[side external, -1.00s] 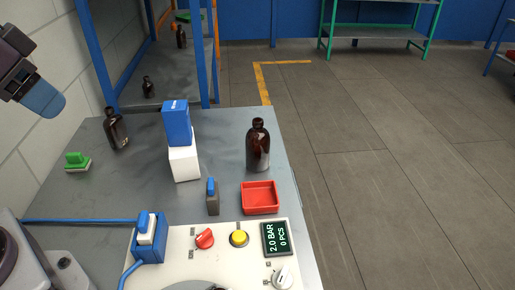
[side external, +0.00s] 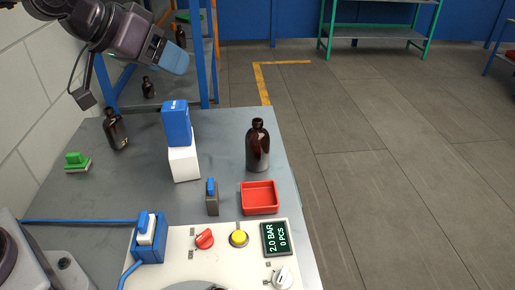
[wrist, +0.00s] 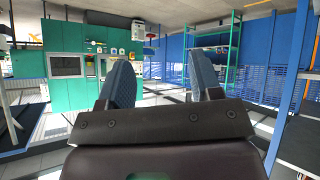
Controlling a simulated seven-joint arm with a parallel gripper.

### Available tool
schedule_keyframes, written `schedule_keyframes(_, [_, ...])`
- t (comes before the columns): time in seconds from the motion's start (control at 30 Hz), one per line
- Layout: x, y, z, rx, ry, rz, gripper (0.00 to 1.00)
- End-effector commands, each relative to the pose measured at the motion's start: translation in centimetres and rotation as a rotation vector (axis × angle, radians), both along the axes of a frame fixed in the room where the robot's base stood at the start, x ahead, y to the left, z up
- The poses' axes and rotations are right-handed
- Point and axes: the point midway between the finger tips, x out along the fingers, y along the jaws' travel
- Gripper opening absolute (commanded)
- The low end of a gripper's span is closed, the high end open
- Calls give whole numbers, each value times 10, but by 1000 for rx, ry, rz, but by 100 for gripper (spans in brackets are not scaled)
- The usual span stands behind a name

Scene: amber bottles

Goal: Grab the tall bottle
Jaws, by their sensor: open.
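Two amber bottles stand upright on the grey table. The larger bottle (side external: 258,148) is at the right, behind the red tray. The smaller one (side external: 115,130) is at the back left and carries a label. My gripper (side external: 178,60) is high above the table's back edge, apart from both bottles. In the wrist view my gripper (wrist: 168,85) has two blue fingers spread with nothing between them. No bottle on the table shows in the wrist view.
A blue box (side external: 176,122) sits on a white box (side external: 184,163) between the bottles. A red tray (side external: 260,198), a small grey block with a blue top (side external: 212,197) and a control panel (side external: 215,262) are in front. A green-handled item (side external: 77,162) is at left. Blue posts (side external: 203,60) rise behind.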

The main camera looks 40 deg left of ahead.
Motion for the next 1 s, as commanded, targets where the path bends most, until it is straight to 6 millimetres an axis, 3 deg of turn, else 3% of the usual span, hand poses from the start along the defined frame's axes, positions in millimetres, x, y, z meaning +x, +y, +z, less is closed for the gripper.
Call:
schedule_keyframes(0.03, [24,-7,-11,-13,-31,12,59])
schedule_keyframes(0.2, [92,-23,-43,-35,-182,93,59])
schedule_keyframes(0.43, [153,-34,-111,17,-382,234,59])
schedule_keyframes(0.57, [167,-36,-157,90,-497,311,59])
schedule_keyframes(0.7, [166,-35,-198,181,-607,374,59])
schedule_keyframes(0.83, [160,-33,-220,241,-675,405,59])
schedule_keyframes(1.0, [159,-31,-229,272,-712,421,59])
